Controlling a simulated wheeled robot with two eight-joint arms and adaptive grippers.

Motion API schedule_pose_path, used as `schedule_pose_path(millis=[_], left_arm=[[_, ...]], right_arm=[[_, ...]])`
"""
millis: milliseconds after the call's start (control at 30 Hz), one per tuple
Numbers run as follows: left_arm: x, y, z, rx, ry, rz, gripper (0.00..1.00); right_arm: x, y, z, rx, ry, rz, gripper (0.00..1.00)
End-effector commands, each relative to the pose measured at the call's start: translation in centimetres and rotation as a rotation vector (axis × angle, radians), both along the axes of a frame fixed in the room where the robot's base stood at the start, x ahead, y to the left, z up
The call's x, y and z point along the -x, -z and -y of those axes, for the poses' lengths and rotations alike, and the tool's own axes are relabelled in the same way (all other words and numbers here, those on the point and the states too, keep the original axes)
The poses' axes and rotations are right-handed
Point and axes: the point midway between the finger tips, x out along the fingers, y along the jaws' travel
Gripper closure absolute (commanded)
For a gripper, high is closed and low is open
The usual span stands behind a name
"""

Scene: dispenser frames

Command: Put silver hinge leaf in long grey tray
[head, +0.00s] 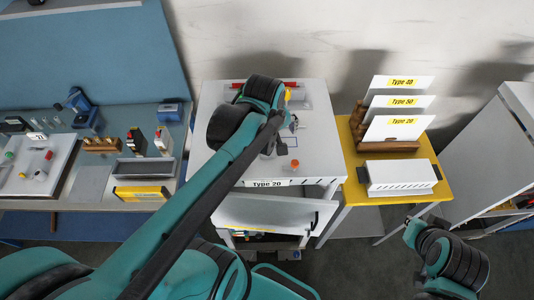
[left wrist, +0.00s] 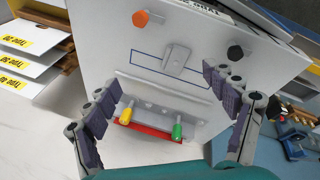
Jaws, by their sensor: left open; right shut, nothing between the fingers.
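The silver hinge leaf (left wrist: 176,58) lies flat on the white table top, across the blue outlined rectangle (left wrist: 150,57), in the left wrist view. In the head view my left arm mostly covers that spot. My left gripper (left wrist: 160,82) is open above the table, its fingers spread on either side of the leaf's line, with nothing between them. The long grey tray (head: 146,169) stands on the left workbench, behind a yellow-fronted box. My right gripper (head: 413,231) is shut and empty at the lower right, over the floor.
An orange piece (left wrist: 141,18) and a black hexagonal piece (left wrist: 235,52) stand near the leaf. A red strip (left wrist: 160,130) with yellow and green handles lies along one edge. A yellow table (head: 420,152) holds white panels and a white slotted box.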

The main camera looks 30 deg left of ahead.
Motion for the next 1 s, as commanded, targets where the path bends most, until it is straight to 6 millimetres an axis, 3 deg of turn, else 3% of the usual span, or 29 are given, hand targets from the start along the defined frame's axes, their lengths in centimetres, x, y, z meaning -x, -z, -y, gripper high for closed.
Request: schedule_pose_path(millis=[200,400,767,1000], left_arm=[[-3.6,3.6,-3.6,0.15,-0.627,-0.162,0.16],[-5.1,5.8,-5.6,0.194,-0.986,-0.245,0.16],[-5.4,9.2,-6.0,0.2,-1.068,-0.261,0.16],[-5.9,12.7,-6.1,0.2,-1.066,-0.26,0.16]], right_arm=[[0.0,1.9,0.0,0.0,0.0,0.0,1.0],[0.0,2.5,0.0,0.0,0.0,0.0,1.0],[0.0,2.6,0.0,0.0,0.0,0.0,1.0],[0.0,2.3,0.0,0.0,0.0,0.0,1.0]])
